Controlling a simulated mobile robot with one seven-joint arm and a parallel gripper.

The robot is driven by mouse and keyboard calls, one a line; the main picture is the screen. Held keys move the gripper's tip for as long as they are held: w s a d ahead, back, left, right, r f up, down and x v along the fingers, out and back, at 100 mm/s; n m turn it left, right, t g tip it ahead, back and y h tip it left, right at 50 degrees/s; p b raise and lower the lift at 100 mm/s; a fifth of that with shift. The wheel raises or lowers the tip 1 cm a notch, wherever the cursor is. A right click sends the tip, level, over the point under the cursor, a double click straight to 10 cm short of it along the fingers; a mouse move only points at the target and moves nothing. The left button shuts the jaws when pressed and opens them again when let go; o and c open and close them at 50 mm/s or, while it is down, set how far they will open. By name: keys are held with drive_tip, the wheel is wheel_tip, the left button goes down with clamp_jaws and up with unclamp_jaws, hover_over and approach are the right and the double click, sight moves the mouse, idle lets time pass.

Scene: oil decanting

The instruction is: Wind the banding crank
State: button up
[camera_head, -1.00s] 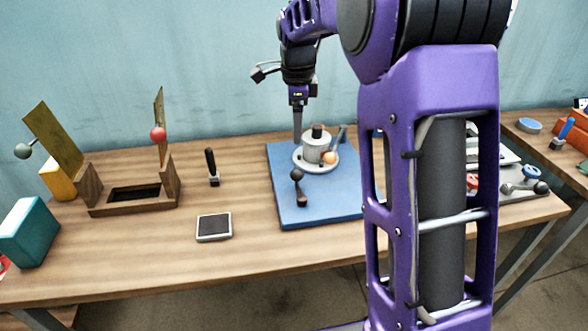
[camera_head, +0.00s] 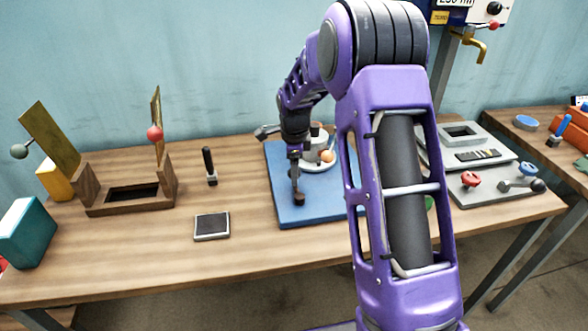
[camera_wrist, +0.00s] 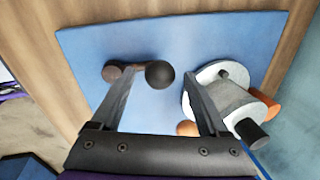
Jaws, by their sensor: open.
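A small crank with a brown hub (camera_wrist: 112,71) and a round black knob (camera_wrist: 160,74) stands on the blue board (camera_wrist: 90,45). In the head view its brown base (camera_head: 299,197) shows below my gripper (camera_head: 295,180), which hides the knob. In the wrist view my gripper (camera_wrist: 160,86) is open, with the knob between its fingertips in the picture. I cannot tell whether the fingers are level with the knob or above it. A white round plate (camera_wrist: 208,75) with a grey cylinder (camera_wrist: 240,105) stands beside the right finger.
An orange ball (camera_head: 327,156) sits by the cylinder. A black upright handle (camera_head: 209,165) and a dark square pad (camera_head: 212,226) lie left of the board. Red and black knobs on a grey plate (camera_head: 480,196) are at right. The table's front middle is clear.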

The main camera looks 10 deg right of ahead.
drive_tip(key=shift+w+f, duration=0.1)
drive_tip(key=shift+f, duration=0.3)
clamp_jaws()
idle(1.2)
